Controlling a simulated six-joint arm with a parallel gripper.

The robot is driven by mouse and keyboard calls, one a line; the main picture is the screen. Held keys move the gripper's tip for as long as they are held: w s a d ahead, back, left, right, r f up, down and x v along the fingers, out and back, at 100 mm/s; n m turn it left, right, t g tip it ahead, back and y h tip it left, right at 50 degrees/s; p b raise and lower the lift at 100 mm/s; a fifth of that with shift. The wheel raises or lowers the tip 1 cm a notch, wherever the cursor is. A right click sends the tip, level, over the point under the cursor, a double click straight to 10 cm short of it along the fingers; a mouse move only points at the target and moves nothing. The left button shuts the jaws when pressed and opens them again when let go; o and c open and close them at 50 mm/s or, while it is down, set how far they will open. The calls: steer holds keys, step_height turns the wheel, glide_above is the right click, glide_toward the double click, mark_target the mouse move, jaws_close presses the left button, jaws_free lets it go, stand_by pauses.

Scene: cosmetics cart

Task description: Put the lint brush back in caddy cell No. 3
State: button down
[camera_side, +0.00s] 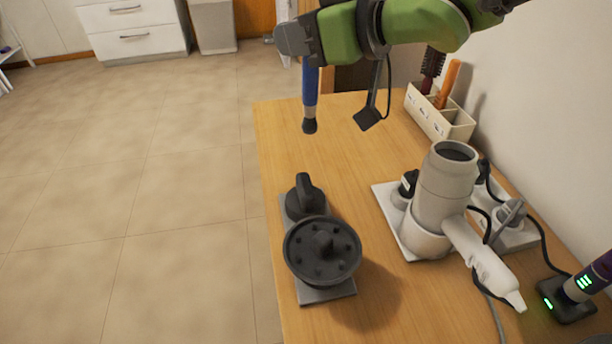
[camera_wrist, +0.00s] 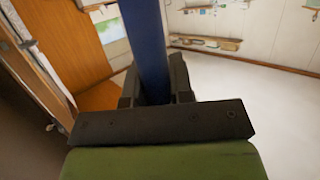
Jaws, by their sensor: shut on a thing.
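The lint brush hangs nearly upright below my gripper (camera_side: 306,56), with a blue handle (camera_side: 310,88) and a dark end (camera_side: 309,126) pointing down. My gripper is shut on it, and it is held in the air over the back left of the table. In the wrist view, the blue handle (camera_wrist: 148,45) runs between the dark fingers (camera_wrist: 155,88). The cream caddy (camera_side: 424,113) stands at the back right by the wall, to the right of my gripper. A dark red brush (camera_side: 432,66) and an orange-handled thing (camera_side: 449,82) stand in it. Its near end looks empty; its labels are too small to read.
A dark round stand (camera_side: 322,250) is at the front left of the wooden table (camera_side: 365,200). A grey dryer-like appliance (camera_side: 440,195) on a white base fills the middle right. A purple device (camera_side: 595,275) stands at the front right.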

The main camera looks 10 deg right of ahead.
steer(key=m+t+h, duration=0.4)
steer(key=m+h, duration=0.5)
steer(key=h, duration=0.1)
glide_above(453, 80)
steer(key=s+a, duration=0.1)
steer(key=s, duration=0.2)
step_height(453, 80, down, 4)
steer(key=shift+d+f, duration=0.2)
steer(key=shift+f, duration=1.5)
steer(key=shift+d+f, duration=0.15)
steer(key=shift+f, duration=1.6)
steer(key=shift+d+f, duration=0.2)
steer(key=shift+f, duration=1.5)
steer(key=c, duration=1)
jaws_free()
steer(key=shift+f, duration=0.15)
